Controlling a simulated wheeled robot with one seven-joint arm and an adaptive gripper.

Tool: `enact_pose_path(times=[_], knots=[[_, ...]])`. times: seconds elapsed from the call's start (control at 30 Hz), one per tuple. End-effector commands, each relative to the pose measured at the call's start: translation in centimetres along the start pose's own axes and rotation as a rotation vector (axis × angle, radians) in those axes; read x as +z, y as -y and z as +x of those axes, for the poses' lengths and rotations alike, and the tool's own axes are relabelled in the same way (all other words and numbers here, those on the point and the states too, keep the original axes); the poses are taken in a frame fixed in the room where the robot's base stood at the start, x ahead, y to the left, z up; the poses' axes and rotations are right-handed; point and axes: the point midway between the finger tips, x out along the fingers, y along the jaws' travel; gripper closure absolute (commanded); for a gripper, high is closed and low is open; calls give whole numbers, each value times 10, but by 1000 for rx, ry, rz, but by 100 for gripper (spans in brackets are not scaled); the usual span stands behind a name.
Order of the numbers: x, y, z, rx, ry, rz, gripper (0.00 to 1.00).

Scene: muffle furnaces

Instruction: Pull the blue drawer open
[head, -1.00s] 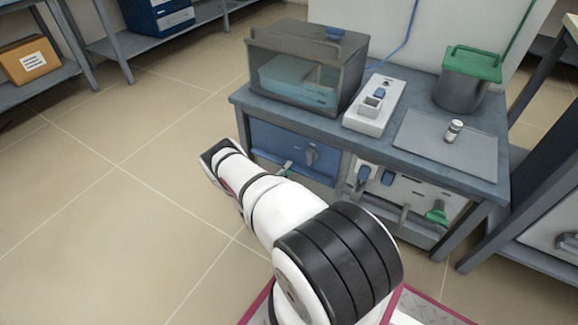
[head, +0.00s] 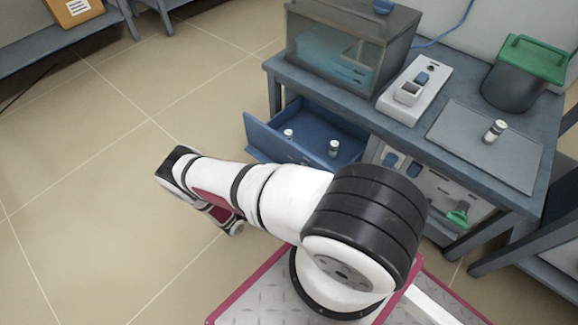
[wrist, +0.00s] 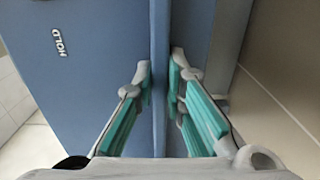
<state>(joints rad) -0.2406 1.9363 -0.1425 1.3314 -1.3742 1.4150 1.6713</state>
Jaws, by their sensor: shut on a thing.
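The blue drawer (head: 258,138) stands pulled out from under the grey bench in the head view, its inside showing. Two small white-capped vials (head: 334,148) stand in it.
On the bench (head: 420,135) stand a glass-sided tank (head: 345,50), a white socket box (head: 412,92), a green-lidded bin (head: 515,85) and a tray (head: 480,150) with a vial. Tiled floor is clear at left. A shelf with a box (head: 75,12) is at upper left.

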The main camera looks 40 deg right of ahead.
Motion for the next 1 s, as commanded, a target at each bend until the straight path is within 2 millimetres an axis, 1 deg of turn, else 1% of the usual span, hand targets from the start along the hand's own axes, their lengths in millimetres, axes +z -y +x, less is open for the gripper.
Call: enact_pose_path(times=[0.03,0.2,0.37,0.63,0.67,0.7,0.73,0.77,1.0], knots=[[-1,0,-7,-1,-2,1,100],[-1,0,-18,-2,0,1,100],[-1,0,-22,-2,-1,1,100],[-1,0,-22,-3,-1,1,100],[-1,0,-22,-3,-1,1,86],[-1,0,-22,-3,-1,1,77],[-1,0,-22,-3,-1,1,70],[-1,0,-22,-3,-1,1,68],[-1,0,-21,-1,0,0,68]])
